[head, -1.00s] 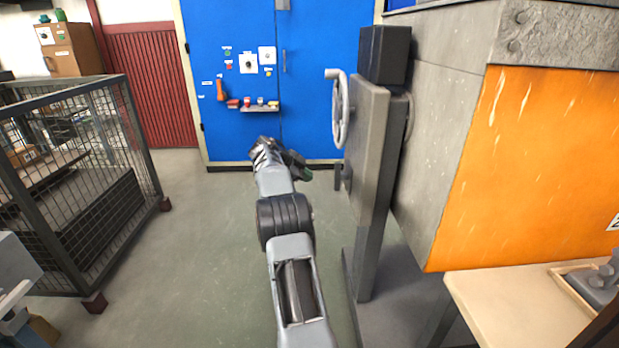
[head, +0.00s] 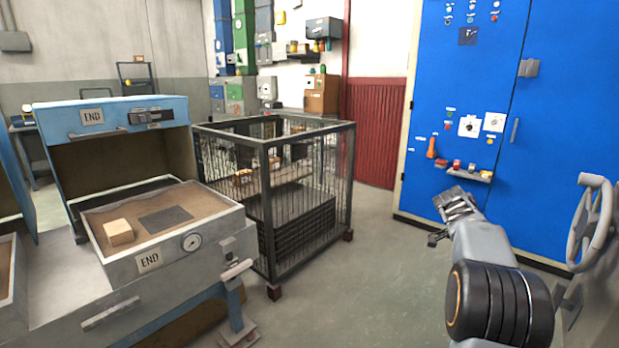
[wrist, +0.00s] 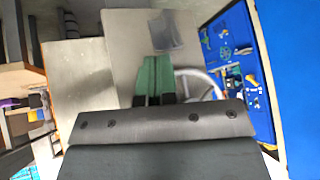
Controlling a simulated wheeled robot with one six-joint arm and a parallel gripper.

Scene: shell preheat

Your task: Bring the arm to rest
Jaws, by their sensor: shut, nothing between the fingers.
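My arm reaches forward from the lower right of the head view, over open floor. My gripper (head: 452,208) is at its far end, small and partly turned away, in front of the blue cabinet. In the wrist view my gripper (wrist: 154,85) shows two green fingers side by side, shut with nothing between them. Grey panels and part of a handwheel (wrist: 195,85) lie beyond the fingers. I cannot tell the distance to them.
A blue cabinet (head: 560,110) stands behind the arm, with a small shelf (head: 470,173). A grey handwheel (head: 590,222) is close on the right. A wire cage (head: 348,185) and a blue bench unit marked END (head: 55,115) stand left. Floor between cage and arm is clear.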

